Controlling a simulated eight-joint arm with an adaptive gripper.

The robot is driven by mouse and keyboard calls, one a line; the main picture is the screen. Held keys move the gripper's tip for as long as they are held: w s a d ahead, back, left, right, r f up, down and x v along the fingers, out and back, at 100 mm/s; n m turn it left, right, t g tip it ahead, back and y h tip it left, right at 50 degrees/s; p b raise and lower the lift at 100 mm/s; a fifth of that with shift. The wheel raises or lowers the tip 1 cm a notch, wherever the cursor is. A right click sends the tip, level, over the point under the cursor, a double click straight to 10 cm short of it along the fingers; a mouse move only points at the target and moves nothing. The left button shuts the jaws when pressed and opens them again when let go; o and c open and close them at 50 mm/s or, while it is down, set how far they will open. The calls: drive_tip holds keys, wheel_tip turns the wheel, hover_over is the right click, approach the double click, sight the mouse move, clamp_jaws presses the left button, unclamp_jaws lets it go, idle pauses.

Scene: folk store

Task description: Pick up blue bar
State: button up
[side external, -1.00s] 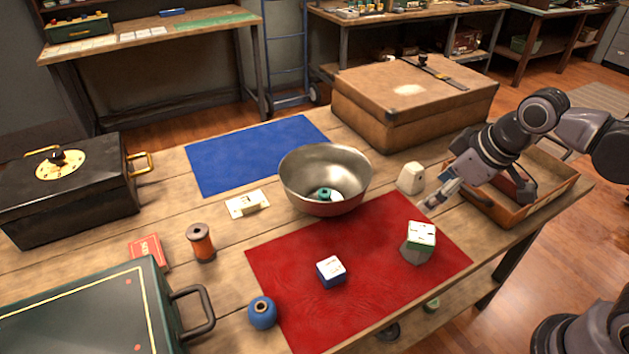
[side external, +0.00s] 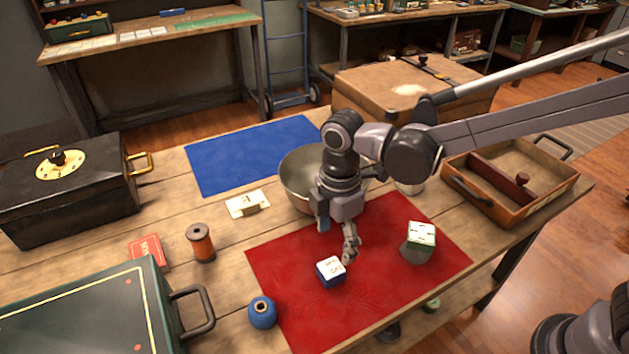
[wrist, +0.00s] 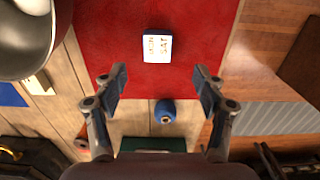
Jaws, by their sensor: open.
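A small block with blue sides and a white, marked top (side external: 330,271) sits on the red mat (side external: 290,311); it is the closest match to a blue bar. In the wrist view the block (wrist: 157,47) lies ahead of my fingers, roughly midway between their lines. My gripper (side external: 349,247) is above the red mat, just beyond and slightly right of the block in the side view. In the wrist view its two fingers (wrist: 162,88) are wide apart with nothing between them. One finger is partly hidden in the side view.
A metal bowl (side external: 297,182) stands behind my gripper. A grey-green block with a white top (side external: 421,236) is on the mat's right. A wooden tray (side external: 515,213) is at right. The blue mat (side external: 225,161) is clear.

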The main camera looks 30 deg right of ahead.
hover_over(331, 267)
drive_tip(key=f, duration=0.4)
drive_tip(key=shift+s+d+f, duration=0.15)
drive_tip(key=shift+d+f, duration=0.05)
drive_tip(key=shift+f, duration=0.2)
drive_tip(key=shift+a+f, duration=0.2)
drive_tip(key=shift+f, duration=2.5)
drive_tip(key=c, duration=1.2)
